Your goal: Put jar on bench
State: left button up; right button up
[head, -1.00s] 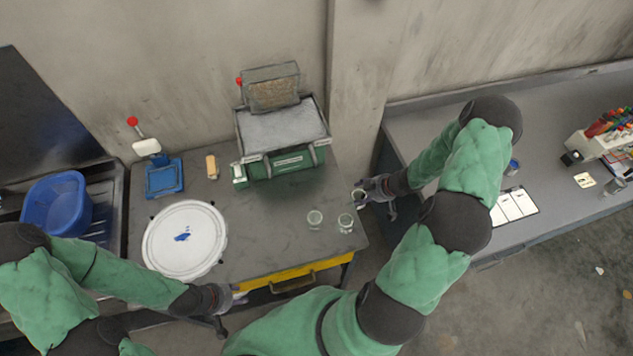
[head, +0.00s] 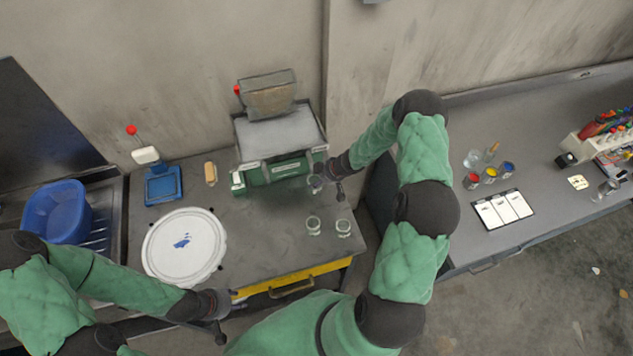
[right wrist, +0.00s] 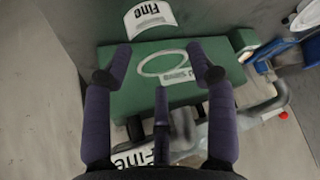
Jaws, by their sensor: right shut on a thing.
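A small clear glass jar (head: 316,184) is held in my right gripper (head: 324,178), at the right front corner of the green milling machine. I cannot tell whether the jar touches the bench top (head: 260,240). Two similar glass jars, one (head: 313,226) and another (head: 343,228), stand near the bench's front right. My left gripper (head: 218,318) hangs by the bench's front edge; its fingers are too small to read.
The green machine (head: 280,168) stands at the bench's back. The right-hand table (head: 450,230) holds paint pots and a white card (head: 503,209). A gap separates the tables.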

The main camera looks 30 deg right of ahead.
jog(key=shift+w+a+f, duration=0.1)
jog(key=shift+w+f, duration=0.05)
jog(key=shift+f, duration=0.75)
jog(key=shift+w+f, duration=0.1)
jog(key=shift+f, duration=0.8)
jog(key=o, duration=1.1)
jog(key=shift+c, duration=0.2)
